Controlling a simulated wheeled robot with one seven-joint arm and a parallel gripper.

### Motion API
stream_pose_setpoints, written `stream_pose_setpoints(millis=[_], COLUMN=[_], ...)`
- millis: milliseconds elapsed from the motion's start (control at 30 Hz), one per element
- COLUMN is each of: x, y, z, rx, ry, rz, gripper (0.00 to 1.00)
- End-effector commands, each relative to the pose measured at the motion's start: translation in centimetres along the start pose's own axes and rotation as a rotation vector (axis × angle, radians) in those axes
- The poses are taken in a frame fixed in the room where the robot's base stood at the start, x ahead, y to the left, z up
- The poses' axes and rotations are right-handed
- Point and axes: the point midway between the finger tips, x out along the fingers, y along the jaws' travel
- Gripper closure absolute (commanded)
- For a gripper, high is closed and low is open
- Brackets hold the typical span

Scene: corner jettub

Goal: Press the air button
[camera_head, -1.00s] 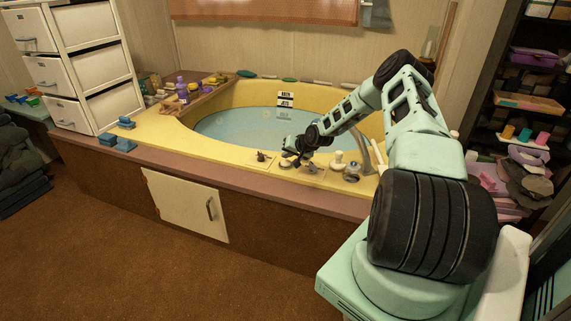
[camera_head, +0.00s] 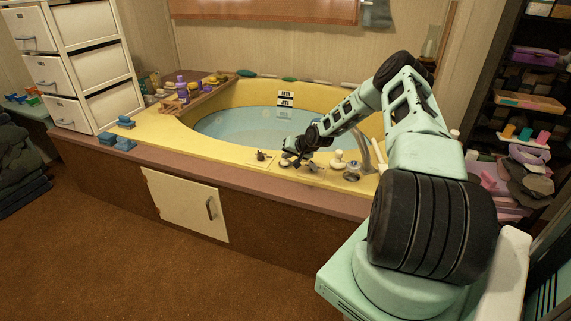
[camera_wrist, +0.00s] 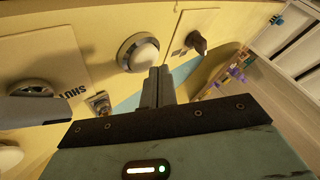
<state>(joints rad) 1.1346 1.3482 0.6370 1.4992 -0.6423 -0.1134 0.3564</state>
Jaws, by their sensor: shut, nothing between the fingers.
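A round white button (camera_wrist: 138,53) in a grey metal ring sits on the tub's yellow rim in the wrist view. I take it to be the air button, but no label on it is readable. In the head view the button (camera_head: 285,164) is small, at the tip of my arm. My gripper (camera_wrist: 161,68) is shut and empty. Its fingertips appear just beside the button's lower right edge in the wrist view. I cannot tell whether they touch it. In the head view my gripper (camera_head: 289,157) is low over the front rim.
A dark knob on a plate (camera_wrist: 197,42) is right of the button. A plate with the word SHUT (camera_wrist: 74,91) and a round fitting (camera_wrist: 31,88) are left. White and metal knobs (camera_head: 351,172) stand farther right along the tub rim (camera_head: 215,148). Blue water fills the tub.

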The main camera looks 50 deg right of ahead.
Motion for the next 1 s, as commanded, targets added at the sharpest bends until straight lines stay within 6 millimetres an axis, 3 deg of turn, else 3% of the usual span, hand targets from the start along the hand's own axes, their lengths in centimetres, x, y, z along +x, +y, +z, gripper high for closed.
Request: stream_pose_setpoints(millis=[1000], x=[0.63], y=[0.46], z=[0.44], rx=[-0.001], ry=[0.0], rz=[0.0], gripper=[1.0])
